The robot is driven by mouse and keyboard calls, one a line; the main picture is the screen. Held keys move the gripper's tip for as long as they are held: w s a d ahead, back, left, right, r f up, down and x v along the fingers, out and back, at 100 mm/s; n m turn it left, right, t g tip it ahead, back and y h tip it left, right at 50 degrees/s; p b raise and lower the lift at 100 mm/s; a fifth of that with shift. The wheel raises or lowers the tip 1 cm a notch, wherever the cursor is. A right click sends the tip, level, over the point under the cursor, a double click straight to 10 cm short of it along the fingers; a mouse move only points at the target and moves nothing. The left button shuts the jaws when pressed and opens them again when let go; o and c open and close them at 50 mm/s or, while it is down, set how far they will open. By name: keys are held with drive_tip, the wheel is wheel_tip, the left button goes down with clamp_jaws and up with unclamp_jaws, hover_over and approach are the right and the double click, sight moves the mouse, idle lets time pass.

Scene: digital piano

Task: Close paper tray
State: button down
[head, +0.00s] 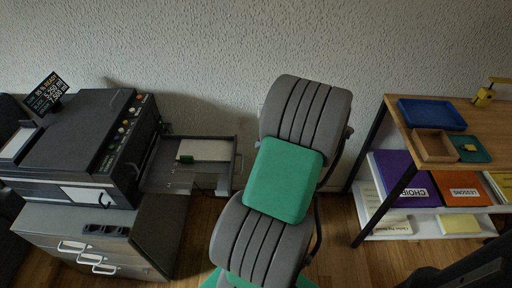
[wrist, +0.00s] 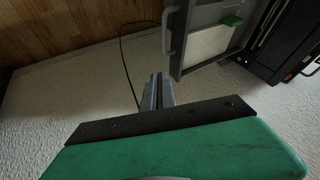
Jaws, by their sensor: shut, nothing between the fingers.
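The paper tray (head: 236,160) sticks out to the right from the side of the black printer (head: 85,135). A white sheet (head: 205,148) with a small green piece (head: 188,158) lies in it. In the wrist view the tray (wrist: 180,35) is at the upper right, with a pale handle (wrist: 167,30) on its outer end. My gripper (wrist: 158,80) shows at the middle of the wrist view, shut and empty. Its fingertips point toward the tray's outer end and appear apart from it. In the head view my gripper is hidden behind my arm.
The printer stands on a grey cabinet (head: 70,252) with drawers. A shelf unit (head: 470,95) with boxes and folders stands at the right. A thin dark cable (wrist: 124,65) runs along the wall and floor. The white textured wall (head: 220,45) is behind.

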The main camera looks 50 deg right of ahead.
sight(242, 156)
drive_tip(key=w+f, duration=0.2)
drive_tip(key=w+a+f+b, duration=0.1)
drive_tip(key=w+f, duration=0.1)
drive_tip(key=w, duration=0.1)
drive_tip(key=w+a+f, duration=0.1)
drive_tip(key=w, duration=0.1)
drive_tip(key=shift+w+a+f, duration=0.2)
drive_tip(key=shift+w+f, duration=0.1)
drive_tip(key=shift+f, duration=0.1)
